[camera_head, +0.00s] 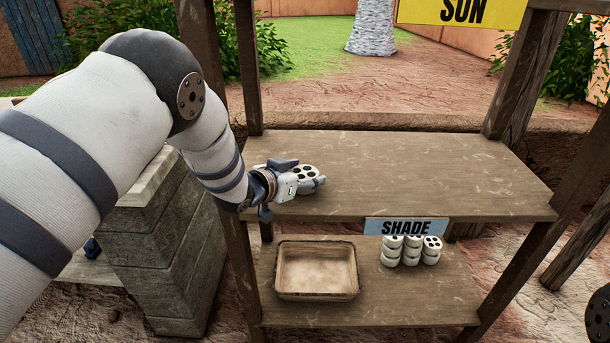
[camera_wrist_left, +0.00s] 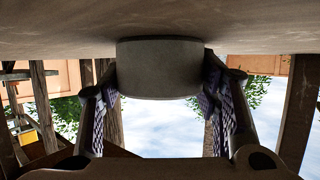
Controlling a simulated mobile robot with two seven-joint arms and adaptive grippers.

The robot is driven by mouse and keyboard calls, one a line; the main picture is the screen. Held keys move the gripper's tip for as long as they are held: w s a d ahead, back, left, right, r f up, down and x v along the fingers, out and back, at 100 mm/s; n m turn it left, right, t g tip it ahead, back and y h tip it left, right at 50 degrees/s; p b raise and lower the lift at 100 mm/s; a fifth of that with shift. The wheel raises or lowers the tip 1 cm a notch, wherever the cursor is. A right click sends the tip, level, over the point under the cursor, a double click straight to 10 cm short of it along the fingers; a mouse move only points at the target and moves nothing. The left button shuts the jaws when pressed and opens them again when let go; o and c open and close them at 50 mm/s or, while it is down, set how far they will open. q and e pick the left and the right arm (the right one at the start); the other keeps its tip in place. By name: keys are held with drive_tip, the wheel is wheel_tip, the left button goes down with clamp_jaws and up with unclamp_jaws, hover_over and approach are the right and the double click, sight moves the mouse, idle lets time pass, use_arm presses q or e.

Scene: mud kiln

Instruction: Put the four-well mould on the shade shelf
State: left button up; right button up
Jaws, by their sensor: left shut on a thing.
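A pale round mould (camera_head: 303,173) with dark wells on top is at the left end of the upper shelf (camera_head: 420,170). My left gripper (camera_head: 299,180) is shut on it, with the fingers at its sides. In the left wrist view the mould (camera_wrist_left: 160,68) is a grey block between the two fingers (camera_wrist_left: 160,105), its upper edge in the picture at or very near a flat brown surface. The blue SHADE sign (camera_head: 406,227) is on the upper shelf's front edge, above the lower shelf (camera_head: 385,308). My right gripper is not in view.
A shallow tray (camera_head: 316,296) stands on the left of the lower shelf. Several similar pale pieces (camera_head: 411,251) are stacked to its right. The upper shelf is bare right of the gripper. Wooden posts (camera_head: 525,70) frame the rack, and a yellow SUN sign (camera_head: 425,12) hangs above.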

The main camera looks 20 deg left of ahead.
use_arm(q)
drive_tip(key=shift+r, duration=0.1)
drive_tip(key=o, duration=1.1)
drive_tip(key=shift+c, duration=0.2)
drive_tip(key=v, duration=0.2)
drive_tip(key=p+v, duration=0.1)
drive_tip(key=v, duration=0.4)
drive_tip(key=shift+r+p, duration=0.3)
drive_tip(key=shift+p, duration=0.05)
drive_tip(key=shift+s, duration=0.2)
drive_tip(key=shift+f, duration=0.15)
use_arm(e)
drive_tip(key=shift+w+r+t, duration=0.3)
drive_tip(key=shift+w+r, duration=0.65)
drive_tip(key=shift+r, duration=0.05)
